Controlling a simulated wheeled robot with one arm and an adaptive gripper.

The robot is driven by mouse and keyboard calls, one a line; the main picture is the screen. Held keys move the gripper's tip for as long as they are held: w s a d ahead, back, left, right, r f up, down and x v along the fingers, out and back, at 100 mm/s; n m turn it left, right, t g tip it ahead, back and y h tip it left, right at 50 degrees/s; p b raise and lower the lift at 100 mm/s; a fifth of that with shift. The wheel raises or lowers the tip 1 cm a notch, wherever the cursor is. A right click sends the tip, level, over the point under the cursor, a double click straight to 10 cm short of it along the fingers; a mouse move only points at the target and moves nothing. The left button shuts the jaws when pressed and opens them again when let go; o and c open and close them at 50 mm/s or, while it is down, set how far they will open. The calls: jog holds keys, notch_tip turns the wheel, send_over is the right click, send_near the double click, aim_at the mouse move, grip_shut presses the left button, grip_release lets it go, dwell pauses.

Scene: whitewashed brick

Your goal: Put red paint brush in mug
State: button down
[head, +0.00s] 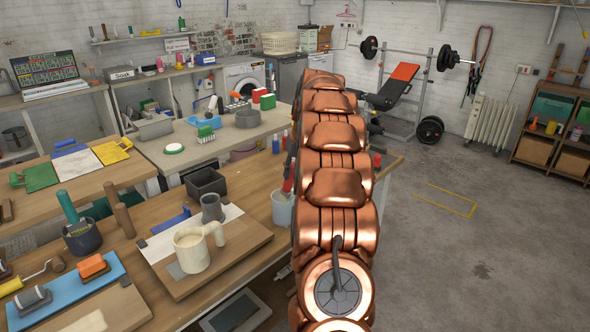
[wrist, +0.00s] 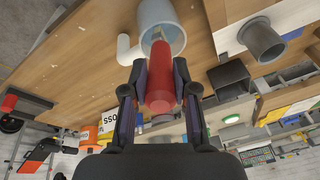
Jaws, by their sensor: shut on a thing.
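The red paint brush (wrist: 160,80) is between the fingers of my gripper (wrist: 160,74), which is shut on its red handle. The brush's far end points at the opening of a pale blue mug (wrist: 155,10) with a white handle on its left. The far end overlaps the opening; I cannot tell how deep it reaches. In the head view the pale mug (head: 281,210) stands upright near the bench's right edge, partly behind my arm. A little of the red brush (head: 288,185) shows just above it. My gripper is mostly hidden there by my arm.
Left of the mug are a dark square box (head: 205,183), a grey cup (head: 212,208) and a cream mug (head: 191,255) on a board. A red-handled tool (head: 376,163) shows by the bench's right edge. The floor to the right is clear.

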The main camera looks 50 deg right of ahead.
jog(key=shift+f, duration=0.2)
jog(key=c, duration=0.8)
grip_release()
jog(key=shift+r, duration=0.1)
jog(key=v, duration=1.1)
jog(key=shift+s+r, duration=0.1)
jog(key=shift+r, duration=0.3)
